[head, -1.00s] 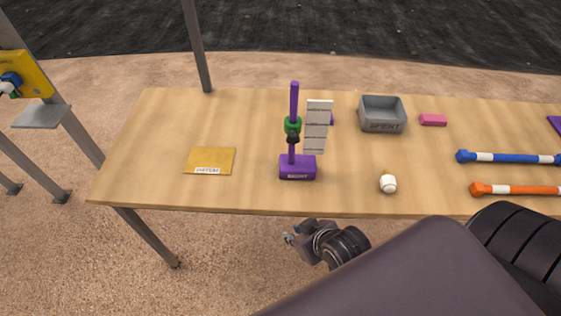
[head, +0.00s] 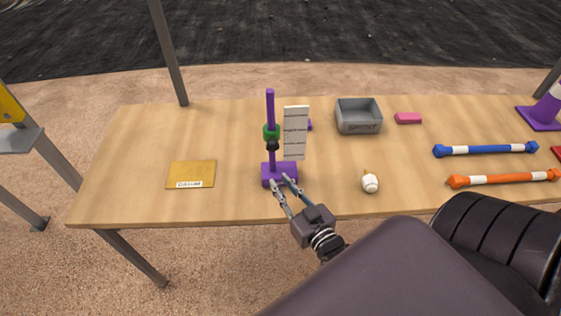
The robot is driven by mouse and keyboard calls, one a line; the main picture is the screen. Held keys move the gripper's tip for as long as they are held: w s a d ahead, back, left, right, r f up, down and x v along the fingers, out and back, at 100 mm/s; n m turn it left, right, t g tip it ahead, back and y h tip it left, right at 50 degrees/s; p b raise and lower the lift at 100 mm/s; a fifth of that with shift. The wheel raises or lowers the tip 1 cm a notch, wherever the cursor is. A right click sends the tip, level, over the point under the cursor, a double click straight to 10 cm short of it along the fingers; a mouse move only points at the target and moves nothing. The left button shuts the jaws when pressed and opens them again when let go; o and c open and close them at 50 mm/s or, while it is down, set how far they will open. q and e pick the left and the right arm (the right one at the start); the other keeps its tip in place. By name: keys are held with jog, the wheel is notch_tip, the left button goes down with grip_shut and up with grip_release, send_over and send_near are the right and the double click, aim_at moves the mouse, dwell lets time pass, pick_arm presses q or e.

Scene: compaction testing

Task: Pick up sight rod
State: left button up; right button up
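Two banded rods lie on the right part of the wooden table: a blue and white rod (head: 486,149) and, nearer the front edge, an orange and white rod (head: 503,179). The pictures do not show which one is called the sight rod. My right gripper (head: 280,181) has its two fingers spread and empty. It is at the table's front edge, over or just in front of the purple base (head: 268,170) of an upright purple post with a green collar (head: 271,132). I cannot tell if it touches the base. My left gripper is not in view.
The wooden table (head: 225,208) also holds a yellow labelled pad (head: 191,174), a white scale card (head: 295,133), a grey bin (head: 358,118), a pink block (head: 408,118), a small white jar (head: 370,183) and a purple and white cone (head: 545,109). The table's left part is mostly clear.

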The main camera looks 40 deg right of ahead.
aim_at(274, 156)
jog(key=shift+m+t+h, duration=0.3)
jog(key=shift+t+h, duration=0.2)
jog(key=shift+h, duration=0.1)
jog(key=w, duration=0.2)
jog(key=w+d+r+p, duration=0.1)
jog(key=w, duration=0.1)
jog(key=w+d+r, duration=0.1)
jog(key=w, duration=0.1)
jog(key=shift+d+r+p, duration=0.25)
jog(key=shift+p, duration=0.15)
jog(key=shift+w+f, duration=0.15)
jog(key=shift+w, duration=0.5)
jog(key=shift+c, duration=0.7)
grip_shut()
